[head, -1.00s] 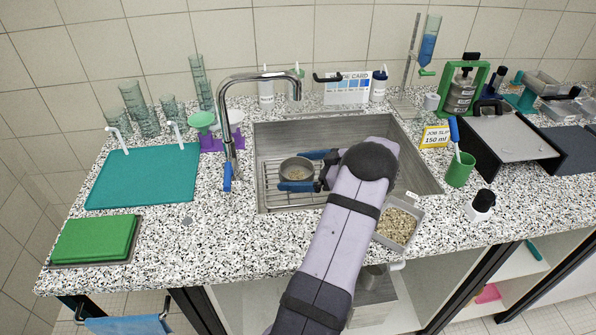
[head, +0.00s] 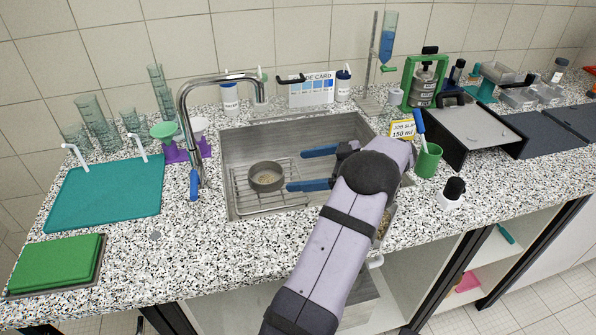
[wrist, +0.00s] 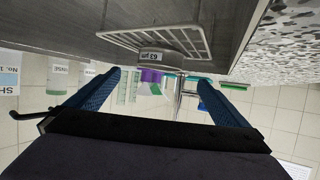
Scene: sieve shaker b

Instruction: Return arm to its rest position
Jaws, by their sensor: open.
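My gripper (head: 295,169) has two blue fingers spread apart over the sink, pointing left, with nothing between them. Its fingers also show in the wrist view (wrist: 160,95), open and empty. A round metal sieve (head: 266,177) with some grains in it sits on the wire rack (head: 243,203) inside the sink, left of my fingertips and apart from them. In the wrist view the sieve (wrist: 163,55) shows a "63 µm" label on its side. My forearm covers the sink's lower right part.
The metal sink (head: 345,126) has a tall faucet (head: 186,125) at its left. A tray of grains (head: 384,228) is mostly hidden behind my arm.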

